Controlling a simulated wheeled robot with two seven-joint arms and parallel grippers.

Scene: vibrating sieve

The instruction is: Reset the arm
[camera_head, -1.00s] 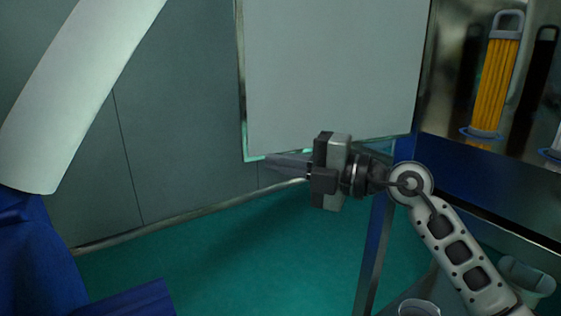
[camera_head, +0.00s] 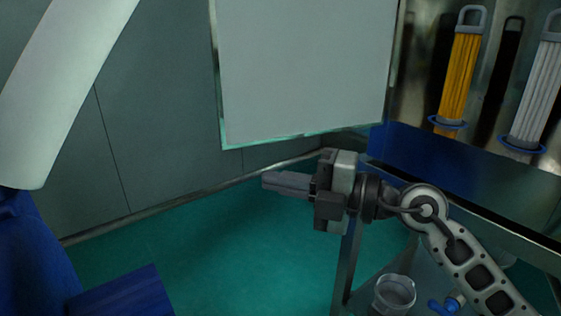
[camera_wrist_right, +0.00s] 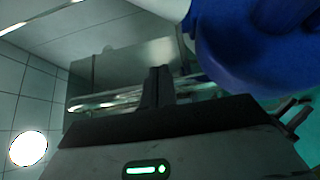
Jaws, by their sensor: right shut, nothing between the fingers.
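My right gripper (camera_head: 266,181) is shut and empty in the head view. It points left in open air, over the green floor and below the white panel's lower edge. Its arm comes in from the lower right. In the right wrist view its closed fingers (camera_wrist_right: 158,85) stand together at the middle, with nothing between them. My left gripper does not show in either view.
A white panel (camera_head: 305,70) hangs behind the right gripper. To the right, an orange cylinder (camera_head: 460,80) and a white cylinder (camera_head: 535,90) stand by a metal wall. A clear container (camera_head: 394,293) sits low.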

